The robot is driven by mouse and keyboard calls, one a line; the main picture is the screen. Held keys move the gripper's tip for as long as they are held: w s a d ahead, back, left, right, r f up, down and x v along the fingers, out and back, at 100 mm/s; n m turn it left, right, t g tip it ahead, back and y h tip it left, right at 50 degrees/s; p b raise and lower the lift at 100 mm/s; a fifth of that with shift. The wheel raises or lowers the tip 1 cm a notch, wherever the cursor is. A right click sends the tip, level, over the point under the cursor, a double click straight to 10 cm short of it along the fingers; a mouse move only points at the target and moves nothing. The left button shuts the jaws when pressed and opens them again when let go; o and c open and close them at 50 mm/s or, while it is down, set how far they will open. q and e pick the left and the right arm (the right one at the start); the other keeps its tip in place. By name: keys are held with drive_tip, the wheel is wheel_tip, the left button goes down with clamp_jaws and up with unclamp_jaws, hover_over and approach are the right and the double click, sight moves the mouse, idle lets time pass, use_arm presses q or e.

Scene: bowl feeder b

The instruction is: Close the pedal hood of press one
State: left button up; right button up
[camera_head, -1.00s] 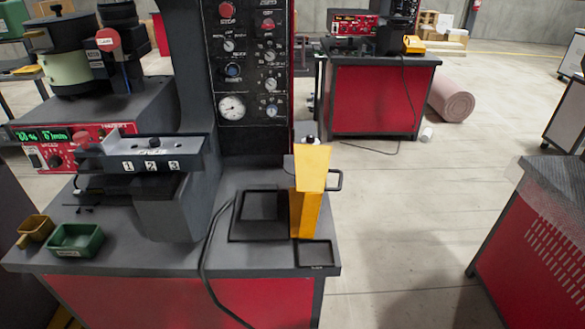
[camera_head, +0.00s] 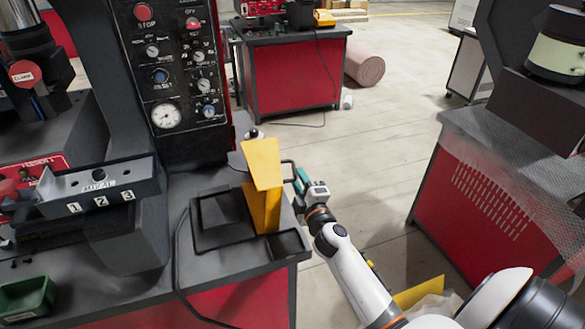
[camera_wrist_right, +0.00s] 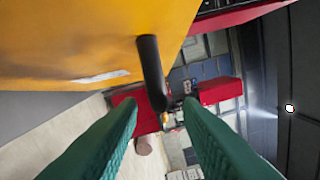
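The yellow pedal hood (camera_head: 264,205) stands upright on the press table's right front part, its top panel (camera_head: 263,163) slanting. A dark handle loop (camera_head: 288,168) sticks out from its right side. My right gripper (camera_head: 299,180) is at the right of the hood, close to this handle. In the right wrist view, the open green fingers (camera_wrist_right: 160,108) point toward the dark handle bar (camera_wrist_right: 152,70), which lies between their tips in the picture. Contact cannot be told. The yellow hood (camera_wrist_right: 85,40) fills the upper left there. My left gripper is not in view.
The press control panel (camera_head: 170,75) rises behind the hood. The numbered fixture (camera_head: 100,190) and a green tray (camera_head: 27,300) are on the left. A black frame (camera_head: 215,215) lies beside the hood.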

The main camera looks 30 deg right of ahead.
drive_tip(key=shift+x, duration=2.35)
clamp_jaws()
